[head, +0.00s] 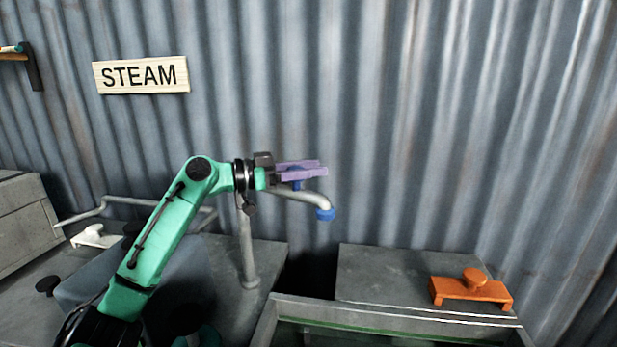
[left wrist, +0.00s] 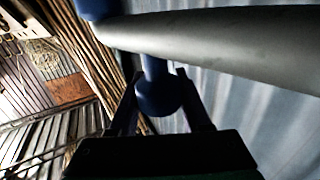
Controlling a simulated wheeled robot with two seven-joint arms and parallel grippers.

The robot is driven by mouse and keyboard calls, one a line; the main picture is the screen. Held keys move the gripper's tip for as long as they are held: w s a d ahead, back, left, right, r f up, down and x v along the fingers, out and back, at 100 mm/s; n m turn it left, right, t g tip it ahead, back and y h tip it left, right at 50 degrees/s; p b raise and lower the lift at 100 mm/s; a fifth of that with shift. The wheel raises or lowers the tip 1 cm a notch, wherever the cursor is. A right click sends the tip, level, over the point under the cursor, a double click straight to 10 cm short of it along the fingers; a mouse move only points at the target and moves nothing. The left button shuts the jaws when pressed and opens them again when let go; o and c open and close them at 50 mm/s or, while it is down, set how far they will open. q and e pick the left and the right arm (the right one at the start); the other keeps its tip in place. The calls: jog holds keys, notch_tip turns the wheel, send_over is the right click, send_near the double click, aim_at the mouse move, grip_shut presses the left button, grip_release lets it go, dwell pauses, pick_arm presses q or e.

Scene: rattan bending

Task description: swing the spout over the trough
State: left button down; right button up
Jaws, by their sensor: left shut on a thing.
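The spout (head: 311,197) is a grey curved pipe with a blue tip, on an upright post (head: 247,250) at the back. Its tip hangs over the gap left of the trough's back edge. The trough (head: 400,313) is at the bottom, with a pale rim and green inside. My left gripper (head: 318,170), with purple fingers, is shut on the spout's blue knob, just above the pipe. In the left wrist view, the blue knob (left wrist: 158,98) sits between the fingers, with the grey spout pipe (left wrist: 220,40) beyond it. My right gripper is not in view.
An orange block with a knob (head: 471,290) sits on the grey bench right of the spout. A STEAM sign (head: 141,75) hangs on the corrugated wall. A white fitting (head: 95,236) and thin pipe lie at left.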

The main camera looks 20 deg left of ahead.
pick_arm(q)
jog(key=s+a+m+g+h+b, duration=0.1)
jog(key=s+m+g+h+b, duration=0.1)
jog(key=s+m+g+h, duration=0.2)
jog(key=shift+s+a+m+g, duration=0.25)
jog(key=shift+s+m+g, duration=0.45)
jog(key=shift+s+g, duration=1.25)
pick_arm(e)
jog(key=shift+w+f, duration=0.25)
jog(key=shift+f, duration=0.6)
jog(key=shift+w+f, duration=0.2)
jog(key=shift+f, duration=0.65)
pick_arm(q)
jog(key=shift+s+f, duration=0.1)
jog(key=shift+s, duration=0.15)
jog(key=shift+c, duration=1.8)
grip_release()
jog(key=shift+t, duration=0.25)
jog(key=shift+a, duration=0.1)
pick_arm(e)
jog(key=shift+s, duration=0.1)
